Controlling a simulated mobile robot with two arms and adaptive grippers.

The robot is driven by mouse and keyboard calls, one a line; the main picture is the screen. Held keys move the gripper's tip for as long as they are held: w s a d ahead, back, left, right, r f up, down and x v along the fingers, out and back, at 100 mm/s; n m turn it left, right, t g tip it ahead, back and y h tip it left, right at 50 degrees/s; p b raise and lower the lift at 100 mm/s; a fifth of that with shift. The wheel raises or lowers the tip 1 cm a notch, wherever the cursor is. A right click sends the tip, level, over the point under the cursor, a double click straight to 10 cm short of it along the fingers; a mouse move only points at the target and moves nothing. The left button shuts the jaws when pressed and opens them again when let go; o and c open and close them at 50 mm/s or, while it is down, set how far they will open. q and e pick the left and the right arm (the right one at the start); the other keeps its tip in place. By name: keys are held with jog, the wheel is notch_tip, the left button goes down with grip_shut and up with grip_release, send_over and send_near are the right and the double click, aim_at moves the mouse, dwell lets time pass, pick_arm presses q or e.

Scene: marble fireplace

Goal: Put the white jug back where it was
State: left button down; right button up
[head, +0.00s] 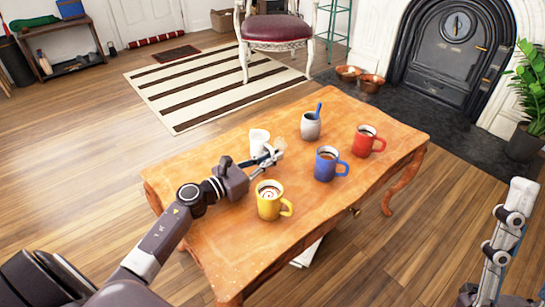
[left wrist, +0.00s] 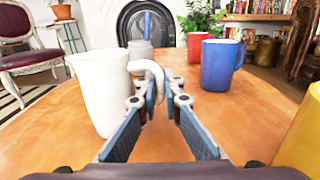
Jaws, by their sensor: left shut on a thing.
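The white jug (head: 258,139) is upright over the wooden table, left of the middle; it also shows large in the left wrist view (left wrist: 104,95). My left gripper (head: 270,154) is shut on the jug's curved handle (left wrist: 150,70), with the jug on the left of its fingers. I cannot tell whether the jug's base touches the table. My right gripper (head: 497,240) is at the lower right, off the table, and whether it is open is unclear.
On the table (head: 205,165) are a yellow mug (head: 268,202), a blue mug (head: 325,165), a red mug (head: 363,143) and a grey pot (head: 310,127) with a blue utensil. The yellow mug is close to my left gripper. The table's left end is clear.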

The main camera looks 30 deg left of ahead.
pick_arm(q)
jog(key=c, duration=2.1)
grip_release()
